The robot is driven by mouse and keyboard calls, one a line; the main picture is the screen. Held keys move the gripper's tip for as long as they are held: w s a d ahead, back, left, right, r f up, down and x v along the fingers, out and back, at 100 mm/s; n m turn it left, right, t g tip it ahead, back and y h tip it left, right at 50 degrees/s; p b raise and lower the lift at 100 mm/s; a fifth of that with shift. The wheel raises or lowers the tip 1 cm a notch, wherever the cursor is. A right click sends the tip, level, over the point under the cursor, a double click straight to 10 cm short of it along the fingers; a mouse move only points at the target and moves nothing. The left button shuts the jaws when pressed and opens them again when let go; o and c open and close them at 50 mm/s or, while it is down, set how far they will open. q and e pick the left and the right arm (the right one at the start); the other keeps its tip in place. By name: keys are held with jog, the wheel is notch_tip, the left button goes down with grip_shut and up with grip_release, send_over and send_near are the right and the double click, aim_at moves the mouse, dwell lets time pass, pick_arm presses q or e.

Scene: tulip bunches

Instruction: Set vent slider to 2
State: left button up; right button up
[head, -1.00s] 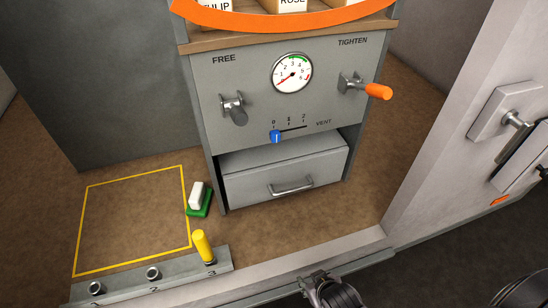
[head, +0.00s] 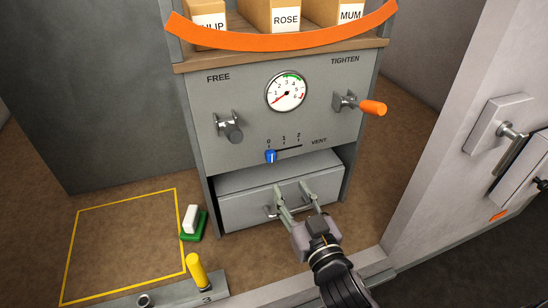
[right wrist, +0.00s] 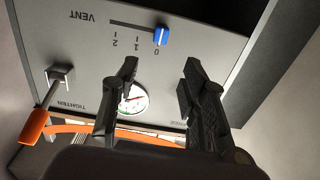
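The blue vent slider knob (head: 270,156) sits at the 0 mark, the left end of the vent slot (head: 289,150). The marks 0, 1 and 2 run left to right above the slot. My right gripper (head: 296,189) is open and empty, in front of the drawer and below and right of the knob in the head view. In the right wrist view the knob (right wrist: 162,36) shows upside down at 0, beyond and between the two open fingers (right wrist: 158,75), apart from them. My left gripper is not in view.
An orange-tipped handle (head: 371,107) sticks out at TIGHTEN, right of the gauge (head: 286,92). A grey wall and door stand at the right.

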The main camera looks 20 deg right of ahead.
aim_at(272, 157)
jog(key=w, duration=0.6)
jog(key=w+p, duration=0.1)
jog(key=w, duration=0.5)
jog(key=shift+a, duration=0.2)
grip_shut()
